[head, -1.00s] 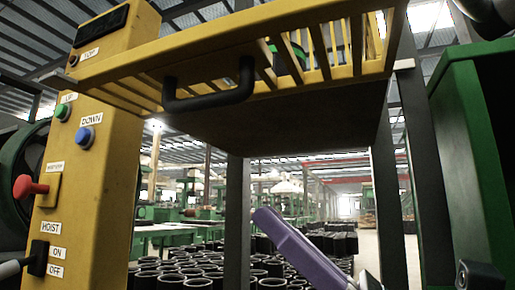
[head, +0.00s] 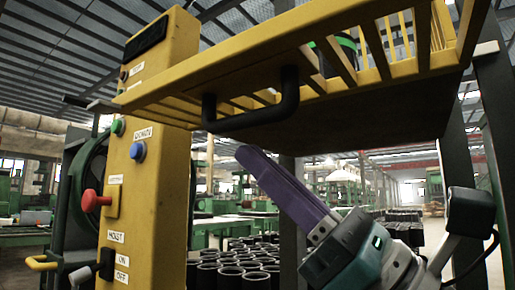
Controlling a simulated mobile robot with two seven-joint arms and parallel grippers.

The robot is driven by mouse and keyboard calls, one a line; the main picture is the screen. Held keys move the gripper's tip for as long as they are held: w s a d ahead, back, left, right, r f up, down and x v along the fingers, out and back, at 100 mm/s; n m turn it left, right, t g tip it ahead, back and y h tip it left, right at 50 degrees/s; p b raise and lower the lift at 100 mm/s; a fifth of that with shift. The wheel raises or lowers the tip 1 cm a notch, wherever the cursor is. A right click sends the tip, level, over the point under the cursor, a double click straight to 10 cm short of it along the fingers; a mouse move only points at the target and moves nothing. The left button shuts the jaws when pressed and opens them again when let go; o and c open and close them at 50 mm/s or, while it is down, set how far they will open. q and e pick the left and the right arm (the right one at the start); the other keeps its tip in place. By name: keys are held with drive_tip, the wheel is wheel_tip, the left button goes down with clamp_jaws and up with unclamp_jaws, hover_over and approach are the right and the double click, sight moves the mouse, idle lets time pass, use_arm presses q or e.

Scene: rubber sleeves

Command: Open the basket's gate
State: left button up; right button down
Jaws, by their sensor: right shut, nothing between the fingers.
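The yellow slatted basket (head: 400,67) is raised above me and seen from below. Its gate (head: 227,83) is in the front side and looks level with the slats beside it, so it appears closed. A black bar handle (head: 289,97) is fixed to the gate. My right gripper (head: 246,156) comes in from the lower right with its purple fingers shut and empty. The fingers point up and left, and their tips are below the handle in the picture, apart from it. My left gripper is out of view.
A yellow control post (head: 150,200) with a red knob (head: 95,201), green and blue buttons stands left of the basket. Dark frame posts (head: 290,235) stand under the basket. Many black rubber sleeves (head: 232,272) stand behind. Something round and green shows inside the basket.

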sight(241, 120)
drive_tip(key=shift+s+r, duration=0.1)
drive_tip(key=shift+r, duration=0.45)
drive_tip(key=m+t+p, duration=0.1)
drive_tip(key=m, duration=0.1)
drive_tip(key=s+r+m+t+h, duration=0.1)
drive_tip(key=t, duration=0.1)
drive_tip(key=a+r+m+t+h+p, duration=0.1)
drive_tip(key=m+t, duration=0.1)
drive_tip(key=shift+s+r+m+p, duration=0.1)
drive_tip(key=shift+s+m+p, duration=0.1)
drive_tip(key=shift+m+p, duration=0.1)
